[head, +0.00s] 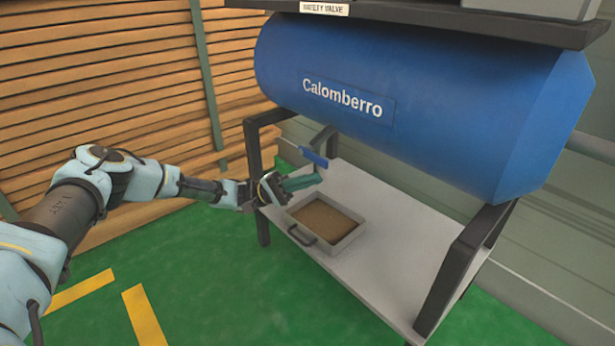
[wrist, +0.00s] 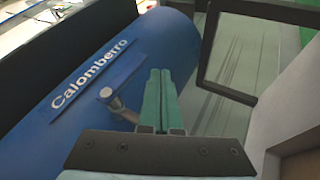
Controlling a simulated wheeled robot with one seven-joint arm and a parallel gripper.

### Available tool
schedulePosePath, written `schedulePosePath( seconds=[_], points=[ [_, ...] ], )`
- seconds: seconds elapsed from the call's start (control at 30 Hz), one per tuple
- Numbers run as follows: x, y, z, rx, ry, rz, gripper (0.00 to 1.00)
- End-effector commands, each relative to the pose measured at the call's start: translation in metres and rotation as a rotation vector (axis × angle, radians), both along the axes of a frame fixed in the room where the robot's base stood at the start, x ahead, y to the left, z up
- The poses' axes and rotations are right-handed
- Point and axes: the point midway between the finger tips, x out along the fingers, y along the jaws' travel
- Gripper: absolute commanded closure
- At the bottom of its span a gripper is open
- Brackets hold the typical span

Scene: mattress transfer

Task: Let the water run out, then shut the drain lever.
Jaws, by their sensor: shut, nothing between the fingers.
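The blue drain lever (head: 314,157) sits under the left end of the blue tank (head: 420,100), on a grey pipe. The fingers also show in the wrist view (wrist: 158,85). A grey tray (head: 343,246) with a brown, flat content stands below. I see no falling stream of water.
The tray rests on a light grey shelf (head: 395,275) with free room to its right. Dark frame legs (head: 462,265) stand at both ends. A dark top board (head: 440,22) lies above the tank. A slatted wooden wall (head: 100,90) is at the left.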

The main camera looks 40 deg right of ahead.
Motion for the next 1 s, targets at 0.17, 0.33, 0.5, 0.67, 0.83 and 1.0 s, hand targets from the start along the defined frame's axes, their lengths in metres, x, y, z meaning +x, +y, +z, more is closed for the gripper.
schedulePosePath(
  seconds=[0.17, 0.33, 0.5, 0.67, 0.83, 1.0],
  points=[
    [0.014, 0.007, -0.029, 0.001, -0.002, 0.006, 1.00],
    [0.044, 0.020, -0.047, 0.001, -0.002, 0.004, 1.00],
    [0.066, 0.028, -0.060, 0.001, -0.002, 0.003, 1.00],
    [0.076, 0.033, -0.065, 0.000, -0.002, 0.000, 1.00],
    [0.078, 0.034, -0.065, 0.000, -0.001, 0.000, 1.00],
    [0.078, 0.034, -0.065, 0.000, -0.001, 0.000, 1.00]
  ],
)
